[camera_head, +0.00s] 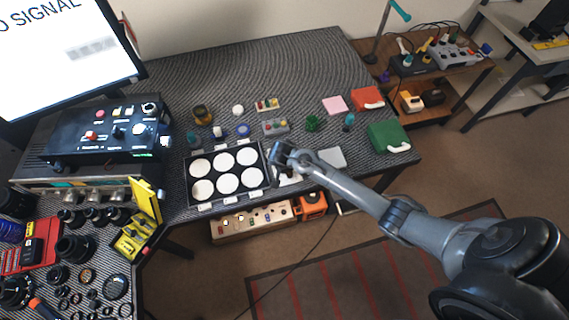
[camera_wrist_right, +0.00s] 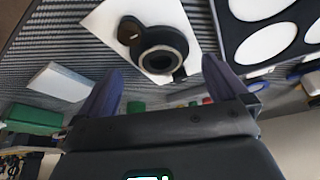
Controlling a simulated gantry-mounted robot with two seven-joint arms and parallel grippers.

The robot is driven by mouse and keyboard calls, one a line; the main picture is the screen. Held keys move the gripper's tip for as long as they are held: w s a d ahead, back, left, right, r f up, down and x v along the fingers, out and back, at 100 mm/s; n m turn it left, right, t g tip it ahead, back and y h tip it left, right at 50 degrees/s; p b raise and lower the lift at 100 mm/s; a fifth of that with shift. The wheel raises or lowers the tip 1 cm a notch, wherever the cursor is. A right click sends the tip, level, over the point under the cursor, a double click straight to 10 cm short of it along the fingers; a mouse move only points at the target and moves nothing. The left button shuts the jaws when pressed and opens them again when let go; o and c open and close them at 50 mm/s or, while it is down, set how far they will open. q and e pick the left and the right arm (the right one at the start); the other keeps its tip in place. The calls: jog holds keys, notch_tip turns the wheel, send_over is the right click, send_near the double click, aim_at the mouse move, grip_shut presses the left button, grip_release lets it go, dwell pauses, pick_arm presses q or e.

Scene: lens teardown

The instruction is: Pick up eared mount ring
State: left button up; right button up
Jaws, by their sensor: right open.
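The eared mount ring (camera_wrist_right: 163,46) is a black ring with a pale inner rim and dark ears sticking out on two sides. It lies on a white square sheet (camera_wrist_right: 105,22) in the right wrist view. In the head view my right gripper and arm largely hide it. My right gripper (camera_wrist_right: 162,78) is open, its two dark fingers spread, with the ring ahead of the gap between them and nothing held. In the head view this gripper (camera_head: 287,160) is over the table, just right of the black tray. My left gripper is not in view.
The black tray (camera_head: 228,201) with several white round pads lies left of my right gripper. A grey-white block (camera_head: 331,158) and a green box (camera_head: 388,137) lie to the right. Small parts stand behind. The patterned table (camera_head: 290,70) is clear toward the back.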

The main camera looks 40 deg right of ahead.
jog(key=shift+b+x, duration=0.3)
jog(key=shift+x, duration=1.35)
jog(key=shift+c, duration=0.5)
jog(key=c, duration=0.8)
jog(key=shift+r, duration=0.1)
